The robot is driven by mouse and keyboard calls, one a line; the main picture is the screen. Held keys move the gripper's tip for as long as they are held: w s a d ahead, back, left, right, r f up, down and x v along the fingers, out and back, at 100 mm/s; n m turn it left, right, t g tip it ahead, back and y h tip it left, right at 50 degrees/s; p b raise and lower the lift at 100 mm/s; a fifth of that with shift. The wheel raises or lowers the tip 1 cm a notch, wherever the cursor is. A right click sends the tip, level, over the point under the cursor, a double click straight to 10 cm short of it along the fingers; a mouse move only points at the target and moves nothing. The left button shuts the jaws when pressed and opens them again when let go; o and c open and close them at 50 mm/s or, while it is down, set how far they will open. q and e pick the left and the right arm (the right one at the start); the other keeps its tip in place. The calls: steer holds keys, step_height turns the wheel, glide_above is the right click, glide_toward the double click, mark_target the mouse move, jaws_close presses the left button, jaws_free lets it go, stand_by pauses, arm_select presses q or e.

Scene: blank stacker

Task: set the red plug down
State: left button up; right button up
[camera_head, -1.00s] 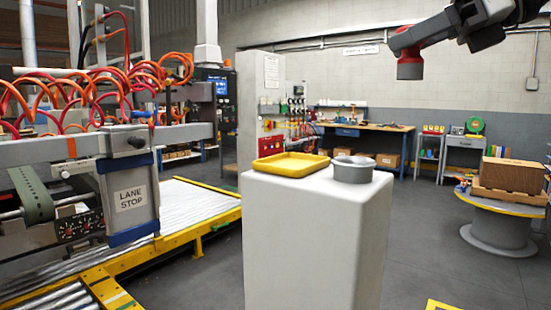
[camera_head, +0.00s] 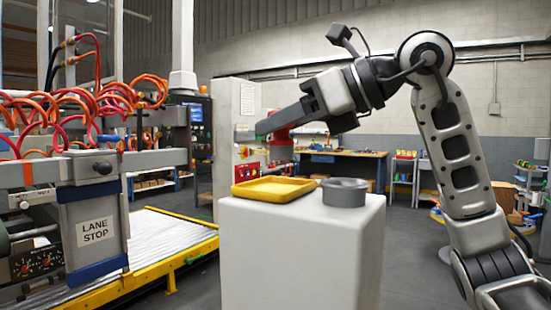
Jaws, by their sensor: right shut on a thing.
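The red plug (camera_head: 281,147) hangs in my right gripper (camera_head: 272,125), which is shut on its upper part. In the picture it is above the right back part of the yellow tray (camera_head: 246,193), with a visible gap below it. The tray lies on top of the white pedestal (camera_head: 290,255) and looks empty. A round grey cup or ring (camera_head: 345,192) stands on the same top, to the right of the tray. The gripper's fingers are small and partly hidden by the plug. My left gripper is not in view.
The lane stop unit (camera_head: 94,230) with orange hoses stands left, beside the yellow-framed roller conveyor (camera_head: 165,240). A workbench (camera_head: 345,160) and red-fronted panel are behind the pedestal. The pedestal top has only a narrow bare rim around the tray and grey ring.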

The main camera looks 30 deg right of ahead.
mark_target(292, 145)
steer(key=shift+w+a+f, duration=0.1)
steer(key=shift+a+f, duration=0.15)
steer(key=shift+f, duration=0.05)
steer(key=shift+w+a+f+b, duration=0.1)
steer(key=shift+f+b, duration=0.2)
steer(key=shift+f, duration=0.7)
steer(key=shift+w+a+f+b, duration=0.1)
steer(key=shift+f+b, duration=0.2)
steer(key=shift+f, duration=0.7)
steer(key=o, duration=1)
steer(key=shift+r, duration=0.15)
steer(key=shift+s+d+r, duration=0.1)
steer(key=shift+s+r, duration=0.05)
steer(key=v, duration=1.1)
steer(key=shift+s+d+r, duration=0.15)
steer(key=shift+s+r, duration=0.05)
steer(key=shift+s, duration=0.05)
